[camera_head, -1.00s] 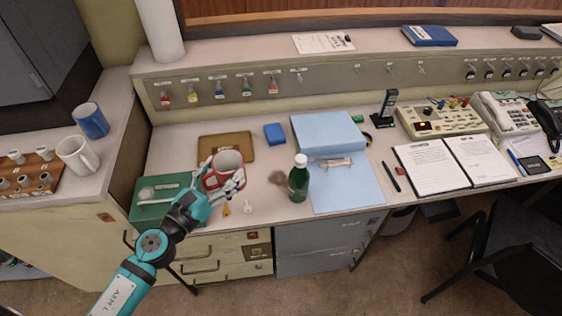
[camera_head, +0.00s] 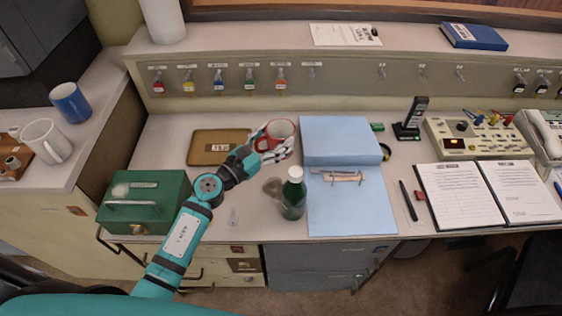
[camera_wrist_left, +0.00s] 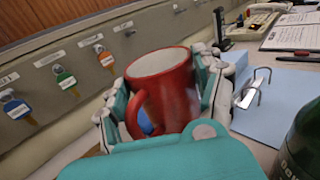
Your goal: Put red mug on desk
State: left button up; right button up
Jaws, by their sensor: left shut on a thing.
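The red mug (camera_head: 277,138) with a pale inside is held by my left gripper (camera_head: 262,148) above the desk (camera_head: 163,142), to the left of the light blue binder. In the left wrist view the mug (camera_wrist_left: 165,85) stands roughly upright between the fingers (camera_wrist_left: 170,100), with its handle toward the camera. The left gripper is shut on the mug. Whether the mug's base touches the desk is hidden. My right gripper is in neither view.
A green bottle (camera_head: 293,195) stands close in front of the mug. The blue binder (camera_head: 340,140) is to the right, a brown KEYS tray (camera_head: 216,148) to the left, a green box (camera_head: 145,203) at the front left. A key rail (camera_head: 330,88) runs behind.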

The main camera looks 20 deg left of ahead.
aim_at(271, 149)
pick_arm(q)
notch_tip(271, 149, down, 3)
jog(key=shift+f+b, duration=0.1)
jog(key=shift+b, duration=0.35)
jog(key=shift+f, duration=0.25)
notch_tip(271, 149, down, 3)
jog(key=shift+f+b, duration=0.1)
jog(key=shift+b, duration=0.55)
jog(key=shift+f, duration=0.5)
jog(key=o, duration=1.4)
jog(key=shift+o, duration=0.2)
jog(key=shift+s, duration=0.1)
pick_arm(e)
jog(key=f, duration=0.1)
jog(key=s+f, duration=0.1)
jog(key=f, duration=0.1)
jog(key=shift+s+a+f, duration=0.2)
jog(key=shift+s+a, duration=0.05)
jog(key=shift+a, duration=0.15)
